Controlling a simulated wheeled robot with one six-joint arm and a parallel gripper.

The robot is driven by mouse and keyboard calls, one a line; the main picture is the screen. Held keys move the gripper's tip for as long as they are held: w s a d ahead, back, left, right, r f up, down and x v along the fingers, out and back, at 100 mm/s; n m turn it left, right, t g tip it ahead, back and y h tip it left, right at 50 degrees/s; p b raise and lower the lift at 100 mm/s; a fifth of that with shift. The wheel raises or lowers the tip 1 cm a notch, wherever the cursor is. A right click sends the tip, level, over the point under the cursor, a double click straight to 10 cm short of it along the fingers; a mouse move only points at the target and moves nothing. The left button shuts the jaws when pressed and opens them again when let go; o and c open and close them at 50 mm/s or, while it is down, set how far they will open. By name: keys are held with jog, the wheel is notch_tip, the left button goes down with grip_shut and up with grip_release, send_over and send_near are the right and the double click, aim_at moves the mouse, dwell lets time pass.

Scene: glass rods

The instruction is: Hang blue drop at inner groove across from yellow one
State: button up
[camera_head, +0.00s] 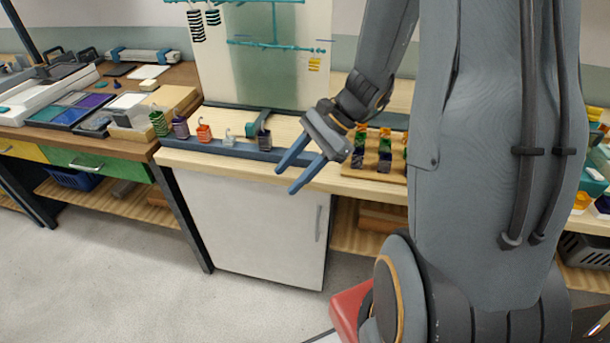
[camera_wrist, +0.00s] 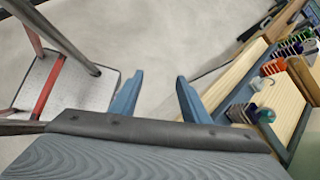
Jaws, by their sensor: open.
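A dark blue striped drop (camera_head: 264,139) stands at the right end of a long blue holder (camera_head: 232,149) on the bench; it looks like the blue drop. It also shows in the wrist view (camera_wrist: 240,113). The yellow drop (camera_head: 314,65) hangs near the right end of the lower teal rod (camera_head: 275,45) on the upright rack. The grooves are too small to make out. My gripper (camera_head: 285,181) is open and empty, in front of the bench edge, right of and nearer than the dark blue drop. Its fingers (camera_wrist: 160,79) have only floor between them in the wrist view.
Green (camera_head: 158,123), purple (camera_head: 180,127), orange (camera_head: 204,132), pale (camera_head: 228,138) and teal (camera_head: 250,130) pieces share the holder. Black-and-white striped drops (camera_head: 197,26) hang at the rack's upper left. A wooden tray (camera_head: 370,172) with several colourful pieces stands right of my gripper.

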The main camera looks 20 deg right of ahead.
jog(key=s+r+n+h, duration=0.3)
jog(key=s+n+h, duration=0.4)
jog(key=n, duration=0.8)
jog(key=shift+d+n+h, duration=0.2)
jog(key=shift+n+h, duration=0.2)
jog(key=shift+h, duration=0.3)
